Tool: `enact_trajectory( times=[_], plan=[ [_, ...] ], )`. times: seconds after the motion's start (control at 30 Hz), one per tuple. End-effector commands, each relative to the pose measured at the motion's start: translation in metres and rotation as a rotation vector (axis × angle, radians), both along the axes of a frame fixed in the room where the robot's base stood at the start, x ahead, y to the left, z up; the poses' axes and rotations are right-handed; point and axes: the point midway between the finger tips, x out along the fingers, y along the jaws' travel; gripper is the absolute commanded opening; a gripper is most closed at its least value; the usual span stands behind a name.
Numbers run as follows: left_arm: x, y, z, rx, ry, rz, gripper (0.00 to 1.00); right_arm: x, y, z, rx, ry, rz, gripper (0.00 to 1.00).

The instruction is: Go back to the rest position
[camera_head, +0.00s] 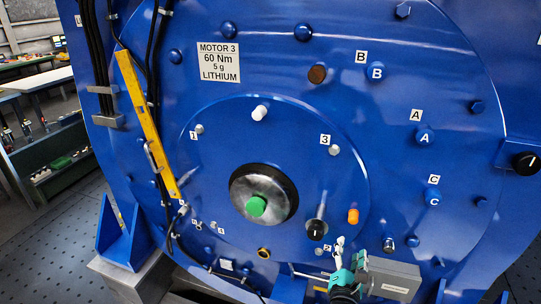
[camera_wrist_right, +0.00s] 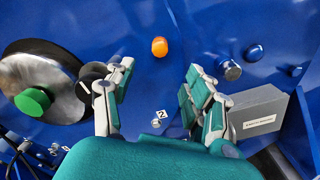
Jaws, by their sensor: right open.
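My right gripper (camera_head: 348,254) is low in the head view, in front of the blue motor face (camera_head: 300,90). In the right wrist view its fingers (camera_wrist_right: 158,75) are spread apart with nothing between them. The orange button (camera_wrist_right: 159,47) shows beyond the gap; it also shows in the head view (camera_head: 353,216). The black knob (camera_wrist_right: 92,76) is just left of the left finger and partly covered by it; I cannot tell whether they touch. My left gripper is in neither view.
A grey box (camera_head: 395,280) is close to the right of my right gripper. The green button (camera_head: 256,206) sits in a round hub to the left. A yellow bar (camera_head: 146,120) and black cables run down the motor's left side. Workbenches (camera_head: 45,150) stand at far left.

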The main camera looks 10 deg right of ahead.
Motion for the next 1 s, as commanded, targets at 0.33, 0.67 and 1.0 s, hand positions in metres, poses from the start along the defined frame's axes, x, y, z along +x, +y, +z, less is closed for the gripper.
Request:
enact_trajectory(
  times=[0.33,0.67,1.0],
  plan=[
    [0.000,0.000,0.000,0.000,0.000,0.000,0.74,-0.029,-0.018,-0.160,0.367,0.255,-0.086,0.54],
    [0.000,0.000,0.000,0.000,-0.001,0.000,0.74,-0.176,0.000,-0.366,1.044,0.459,-0.428,0.54],
    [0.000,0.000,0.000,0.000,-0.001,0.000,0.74,-0.380,0.067,-0.476,1.636,0.350,-1.008,0.54]
  ],
)
